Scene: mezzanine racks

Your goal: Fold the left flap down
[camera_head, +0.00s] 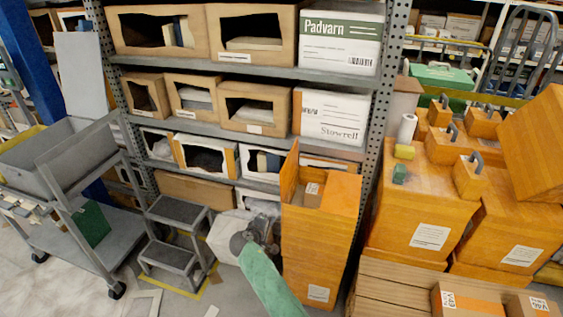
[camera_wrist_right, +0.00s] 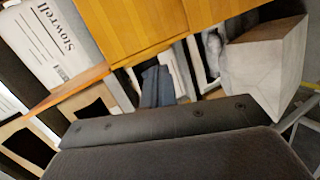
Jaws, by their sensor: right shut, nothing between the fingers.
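A tall orange box (camera_head: 318,255) stands on the floor in front of the rack. Its left flap (camera_head: 290,172) stands upright along the left edge of the opening. The right part of the top (camera_head: 341,190) looks covered by a flat panel. My right gripper (camera_head: 262,232) is shut and empty, low beside the box's left side and below the flap. I cannot tell whether it touches the box. Its dark body (camera_wrist_right: 180,150) fills the bottom of the right wrist view, with orange panels (camera_wrist_right: 150,25) above. My left gripper is out of view.
A pale box (camera_head: 228,226) and a grey step stool (camera_head: 172,235) stand left of my gripper. A grey cart (camera_head: 110,240) is further left. Racks with cartons (camera_head: 342,115) rise behind. Large orange boxes (camera_head: 425,215) and flat brown stock (camera_head: 390,290) crowd the right.

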